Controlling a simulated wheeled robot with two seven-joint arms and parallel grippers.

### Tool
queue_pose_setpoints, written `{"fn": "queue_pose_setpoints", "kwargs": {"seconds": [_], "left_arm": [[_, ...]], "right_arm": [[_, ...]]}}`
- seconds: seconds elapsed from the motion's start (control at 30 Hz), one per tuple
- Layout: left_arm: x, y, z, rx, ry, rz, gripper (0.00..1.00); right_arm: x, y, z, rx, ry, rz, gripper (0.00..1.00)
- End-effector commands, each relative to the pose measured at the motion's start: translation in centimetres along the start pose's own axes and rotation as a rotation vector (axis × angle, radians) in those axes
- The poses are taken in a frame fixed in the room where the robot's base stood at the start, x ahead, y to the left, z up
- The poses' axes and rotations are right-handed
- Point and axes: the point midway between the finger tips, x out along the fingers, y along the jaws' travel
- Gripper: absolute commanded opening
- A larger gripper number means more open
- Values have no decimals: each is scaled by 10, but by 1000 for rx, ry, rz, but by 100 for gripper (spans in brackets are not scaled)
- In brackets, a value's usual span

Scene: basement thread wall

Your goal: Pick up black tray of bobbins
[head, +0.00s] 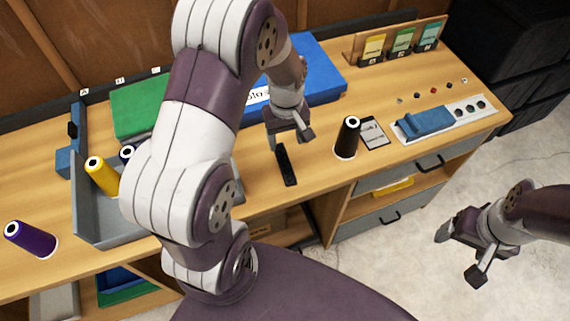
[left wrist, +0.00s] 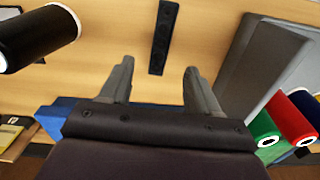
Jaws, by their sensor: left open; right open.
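The black tray of bobbins (head: 286,165) is a narrow dark strip lying on the wooden bench top. Single bobbins in it are too small to make out clearly. It also shows in the left wrist view (left wrist: 163,38), just beyond the fingertips and roughly in line with the gap between them. My left gripper (head: 289,138) is open and empty, pointing down close to the tray's far end in the head view. In the left wrist view, its two fingers (left wrist: 158,66) stand apart. My right gripper (head: 460,255) is open and empty, away from the bench at the lower right.
A black thread cone (head: 348,138) stands right of the tray, also in the left wrist view (left wrist: 35,38). A grey bin (head: 100,232) with thread cones is at left, partly behind my arm. A blue box (head: 318,75) lies behind. A blue-and-white holder (head: 425,121) sits at right.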

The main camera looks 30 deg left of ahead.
Motion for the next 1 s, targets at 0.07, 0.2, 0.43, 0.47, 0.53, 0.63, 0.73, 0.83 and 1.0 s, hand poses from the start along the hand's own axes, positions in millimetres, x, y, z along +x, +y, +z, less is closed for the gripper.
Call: {"fn": "queue_pose_setpoints", "kwargs": {"seconds": [0.07, 0.2, 0.43, 0.47, 0.53, 0.63, 0.73, 0.83, 1.0], "left_arm": [[19, 0, 0, 1, -3, -2, 62], [42, 0, 0, 3, -1, 0, 62], [77, -3, -2, 4, -2, -1, 62], [83, -3, -2, 5, -2, -1, 62], [94, -3, -2, 5, 0, 0, 62], [100, -3, -2, 5, 1, 1, 62], [100, -2, -2, 6, 2, 2, 62], [100, -2, -2, 6, 2, 2, 55], [99, -2, -2, 6, 2, 2, 2]], "right_arm": [[0, 0, 0, 0, 0, 0, 78], [1, 0, 0, 0, 0, 0, 78], [-2, 0, 0, 0, 0, 0, 78], [-2, 0, 0, 0, 0, 0, 78], [-1, 0, 0, 0, 0, 0, 78], [-1, 0, 0, 0, 0, 0, 78], [-1, 0, 0, 0, 0, 0, 78], [-1, 0, 0, 0, 0, 0, 78], [-1, 0, 0, 0, 0, 0, 78]]}}
